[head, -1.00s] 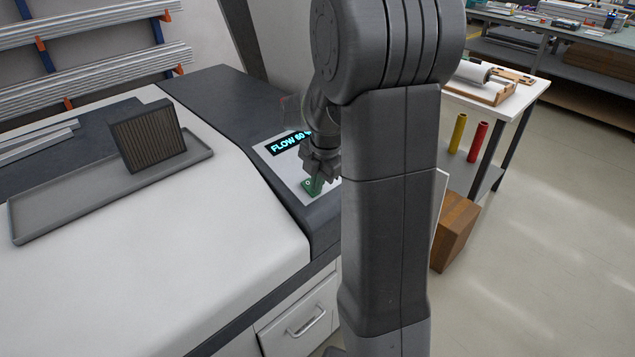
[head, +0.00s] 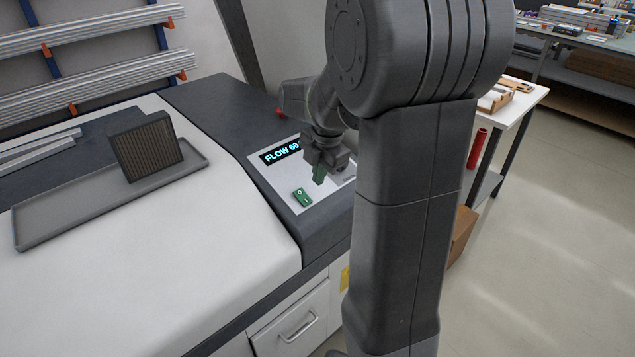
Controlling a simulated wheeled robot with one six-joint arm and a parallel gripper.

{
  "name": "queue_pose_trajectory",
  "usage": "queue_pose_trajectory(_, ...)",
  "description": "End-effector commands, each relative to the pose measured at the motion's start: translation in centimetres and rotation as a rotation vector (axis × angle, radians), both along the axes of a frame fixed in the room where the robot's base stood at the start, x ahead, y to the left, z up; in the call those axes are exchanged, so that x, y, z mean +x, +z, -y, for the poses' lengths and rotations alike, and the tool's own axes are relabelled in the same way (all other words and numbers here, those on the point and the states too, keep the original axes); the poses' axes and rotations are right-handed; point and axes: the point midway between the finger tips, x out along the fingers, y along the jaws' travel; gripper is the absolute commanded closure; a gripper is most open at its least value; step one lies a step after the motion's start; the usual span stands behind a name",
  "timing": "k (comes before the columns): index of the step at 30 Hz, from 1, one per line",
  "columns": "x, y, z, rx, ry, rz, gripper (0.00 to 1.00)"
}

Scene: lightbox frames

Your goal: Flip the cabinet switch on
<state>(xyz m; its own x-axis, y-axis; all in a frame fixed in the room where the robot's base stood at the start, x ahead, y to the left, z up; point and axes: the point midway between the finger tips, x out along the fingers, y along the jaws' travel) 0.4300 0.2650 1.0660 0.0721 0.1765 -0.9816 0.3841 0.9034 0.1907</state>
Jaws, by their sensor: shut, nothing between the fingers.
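The cabinet switch (head: 302,197) is a small green rocker on the light control panel (head: 318,203), below the lit display reading "FLOW 60" (head: 281,152). A pale round mark shows at its upper end; I cannot tell which way it is tipped. My gripper (head: 319,175) is shut and points down over the panel, up and to the right of the switch, with a visible gap to it. A green piece shows at its fingertips; I cannot tell whether it belongs to the fingers or the panel. My arm covers the panel's right side.
A grey tray (head: 60,222) with a ribbed filter block (head: 146,147) lies on the cabinet top at left. A red knob (head: 280,113) stands behind the panel. A drawer handle (head: 299,327) is on the cabinet front. A white table (head: 524,98) stands at right.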

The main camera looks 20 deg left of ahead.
Motion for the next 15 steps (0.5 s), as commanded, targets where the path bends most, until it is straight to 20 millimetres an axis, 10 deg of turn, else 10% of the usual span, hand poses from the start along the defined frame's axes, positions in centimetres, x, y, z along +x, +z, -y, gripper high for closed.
queue_pose_trajectory(15, -1.1, 6.1, 2.7, 0.000, 0.001, -0.001, 1.00)
